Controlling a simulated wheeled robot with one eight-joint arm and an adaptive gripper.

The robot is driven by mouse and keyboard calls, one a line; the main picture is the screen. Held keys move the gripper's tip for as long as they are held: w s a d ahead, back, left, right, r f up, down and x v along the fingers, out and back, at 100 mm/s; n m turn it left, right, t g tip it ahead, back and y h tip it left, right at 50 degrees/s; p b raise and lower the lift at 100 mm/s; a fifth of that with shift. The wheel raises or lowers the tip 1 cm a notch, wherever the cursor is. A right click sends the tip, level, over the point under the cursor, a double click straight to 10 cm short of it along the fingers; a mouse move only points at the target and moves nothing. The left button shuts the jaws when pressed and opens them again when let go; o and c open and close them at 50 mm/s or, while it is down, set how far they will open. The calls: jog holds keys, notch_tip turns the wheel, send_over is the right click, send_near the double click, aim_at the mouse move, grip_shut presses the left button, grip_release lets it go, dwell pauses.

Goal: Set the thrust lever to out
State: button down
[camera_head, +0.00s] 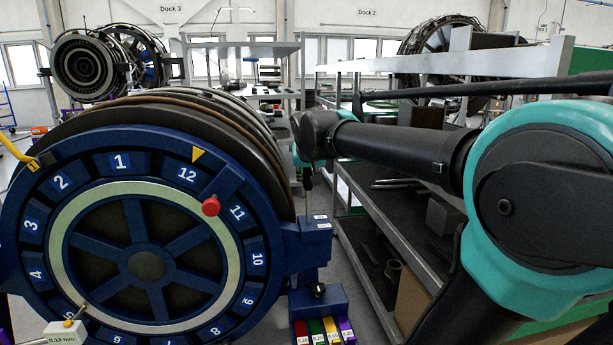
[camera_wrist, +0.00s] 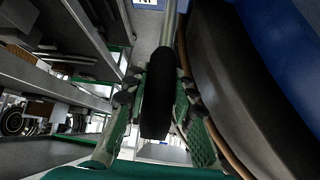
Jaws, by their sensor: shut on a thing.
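The thrust lever shows in the wrist view as a thick black grip (camera_wrist: 158,100) on a pale metal rod. My gripper (camera_wrist: 160,82) has its green-padded fingers on both sides of the black grip and is shut on it. In the head view my arm reaches to the right edge of the engine, and the end of my gripper there is mostly hidden. The lever's set position cannot be read in either view.
A big engine with a blue numbered ring (camera_head: 265,215) fills the left of the head view, with a red knob (camera_head: 211,206) near 11. Its dark casing (camera_wrist: 235,80) is close on the right in the wrist view. A grey shelf rack (camera_head: 355,235) stands on the right.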

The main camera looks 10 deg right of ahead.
aim_at(310, 186)
jog(key=s+t, duration=0.1)
jog(key=s, duration=0.1)
jog(key=s+t, duration=0.1)
jog(key=s, duration=0.1)
jog(key=shift+f+t, duration=0.25)
jog(key=shift+t, duration=0.05)
jog(key=shift+s+f+t, duration=0.2)
jog(key=shift+s+t, duration=0.2)
jog(key=shift+s, duration=0.15)
jog(key=shift+s+f+t, duration=0.15)
jog(key=shift+s+t, duration=0.25)
jog(key=shift+s, duration=0.15)
jog(key=c, duration=1.2)
grip_release()
jog(key=shift+s, duration=0.1)
jog(key=shift+s+r, duration=0.1)
jog(key=v, duration=1.1)
jog(key=shift+s+a+r, duration=0.15)
jog(key=shift+s+r, duration=0.05)
jog(key=shift+s, duration=0.1)
